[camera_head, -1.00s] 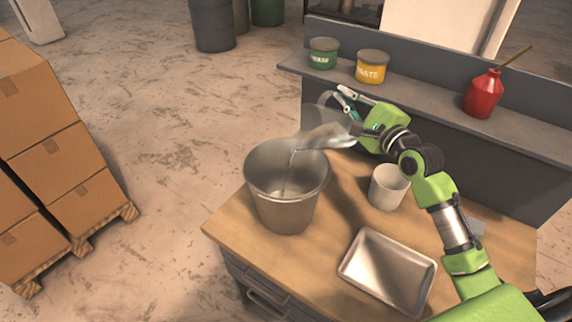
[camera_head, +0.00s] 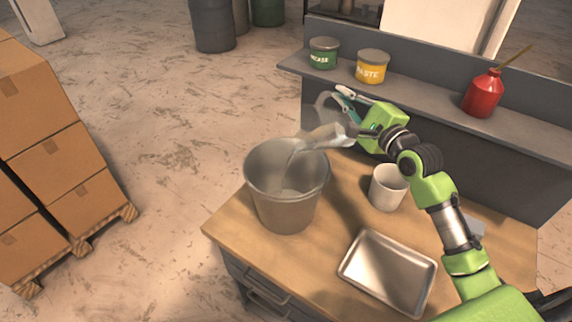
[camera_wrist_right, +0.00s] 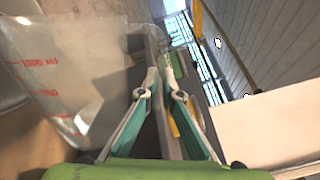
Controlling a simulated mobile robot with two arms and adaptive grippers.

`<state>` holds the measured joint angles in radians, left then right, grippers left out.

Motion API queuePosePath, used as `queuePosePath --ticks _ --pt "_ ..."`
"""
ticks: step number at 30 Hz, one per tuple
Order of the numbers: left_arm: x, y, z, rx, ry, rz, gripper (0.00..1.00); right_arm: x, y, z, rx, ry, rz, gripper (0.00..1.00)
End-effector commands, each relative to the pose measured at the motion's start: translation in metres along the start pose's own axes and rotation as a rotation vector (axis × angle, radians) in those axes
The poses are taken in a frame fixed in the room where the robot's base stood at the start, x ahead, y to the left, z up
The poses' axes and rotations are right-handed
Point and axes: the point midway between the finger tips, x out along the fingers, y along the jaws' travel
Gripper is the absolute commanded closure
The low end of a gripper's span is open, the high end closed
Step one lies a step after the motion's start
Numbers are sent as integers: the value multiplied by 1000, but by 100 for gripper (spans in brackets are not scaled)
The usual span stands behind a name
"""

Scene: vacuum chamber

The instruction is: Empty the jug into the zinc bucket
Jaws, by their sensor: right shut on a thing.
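The clear jug (camera_head: 324,136) is tilted on its side with its mouth over the zinc bucket (camera_head: 286,214), a grey metal pail standing upright on the wooden bench. A clear stream runs from the jug's mouth into the bucket, where some liquid shows at the bottom. My right gripper (camera_head: 347,96) is shut on the jug's handle, above and behind the bucket. In the right wrist view the gripper's fingers (camera_wrist_right: 164,84) close on the handle, and the jug's wall (camera_wrist_right: 85,75) shows red volume marks. How much liquid is left in the jug is unclear. My left gripper is not in view.
A white cup (camera_head: 388,188) stands right of the bucket, and a metal tray (camera_head: 388,271) lies in front. A green tin (camera_head: 323,54), a yellow tin (camera_head: 372,67) and a red oil can (camera_head: 483,94) stand on the rear shelf. Stacked boxes (camera_head: 62,155) are at the left.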

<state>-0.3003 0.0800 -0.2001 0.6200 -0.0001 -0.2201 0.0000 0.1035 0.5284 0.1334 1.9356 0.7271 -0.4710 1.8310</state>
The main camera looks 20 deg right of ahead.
Motion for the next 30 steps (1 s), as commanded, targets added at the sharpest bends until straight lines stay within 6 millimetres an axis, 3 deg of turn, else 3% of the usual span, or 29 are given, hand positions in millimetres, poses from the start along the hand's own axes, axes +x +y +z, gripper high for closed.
queuePosePath --ticks 30 --pt "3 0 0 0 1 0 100 0 1 11 -57 -3 -3 100"
